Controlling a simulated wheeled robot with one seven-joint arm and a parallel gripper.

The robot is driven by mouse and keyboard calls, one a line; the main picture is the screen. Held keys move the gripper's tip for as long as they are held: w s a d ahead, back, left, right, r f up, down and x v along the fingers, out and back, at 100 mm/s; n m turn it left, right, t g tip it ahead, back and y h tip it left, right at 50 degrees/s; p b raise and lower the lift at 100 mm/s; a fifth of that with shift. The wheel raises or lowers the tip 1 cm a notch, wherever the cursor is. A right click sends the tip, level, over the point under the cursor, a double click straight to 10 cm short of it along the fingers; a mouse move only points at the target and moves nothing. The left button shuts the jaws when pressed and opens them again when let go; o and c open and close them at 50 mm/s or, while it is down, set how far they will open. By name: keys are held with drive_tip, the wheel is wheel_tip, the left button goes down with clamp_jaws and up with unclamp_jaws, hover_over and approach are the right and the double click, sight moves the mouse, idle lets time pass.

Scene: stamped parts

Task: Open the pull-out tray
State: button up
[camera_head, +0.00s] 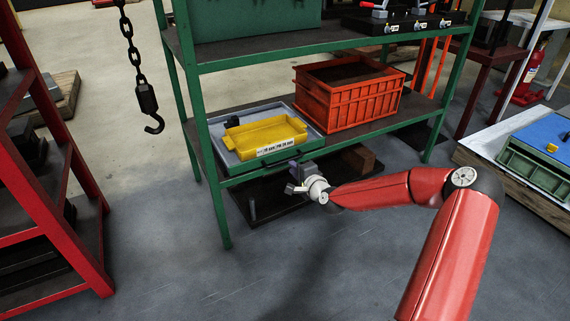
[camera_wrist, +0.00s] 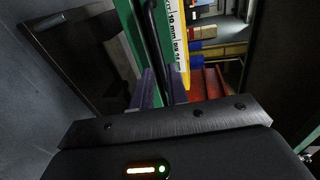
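The pull-out tray (camera_head: 229,157) is a grey, shallow tray on the middle shelf of the green rack, with a yellow bin (camera_head: 265,135) standing in it. A dark bar handle runs along its front; in the wrist view the handle (camera_wrist: 156,40) stands upright in the picture. My gripper (camera_head: 296,178) is at the right part of the tray's front, close to the handle. In the wrist view its two bluish fingers (camera_wrist: 164,88) are apart, with the bar seen between them. Whether they touch it I cannot tell.
An orange crate (camera_head: 347,95) stands right of the tray on the same shelf (camera_head: 400,122). A dark low platform (camera_head: 265,205) lies under the rack. A red rack (camera_head: 60,200) stands at left and a chain hook (camera_head: 150,105) hangs nearby. The floor in front is clear.

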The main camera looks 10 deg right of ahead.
sight(285, 161)
drive_tip(key=x, duration=0.7)
drive_tip(key=shift+a, duration=0.1)
clamp_jaws()
